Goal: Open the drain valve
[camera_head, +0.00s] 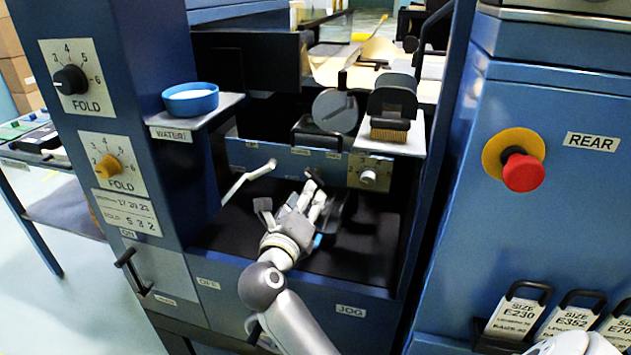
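The small labels on the back panel are too blurred to read.
A blue bowl (190,99) stands on the WATER shelf at left. A brush block (391,115) sits on the right ledge, above a small knob (368,177). Blue posts bound the recess on both sides. A red emergency button (523,171) is on the right panel.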

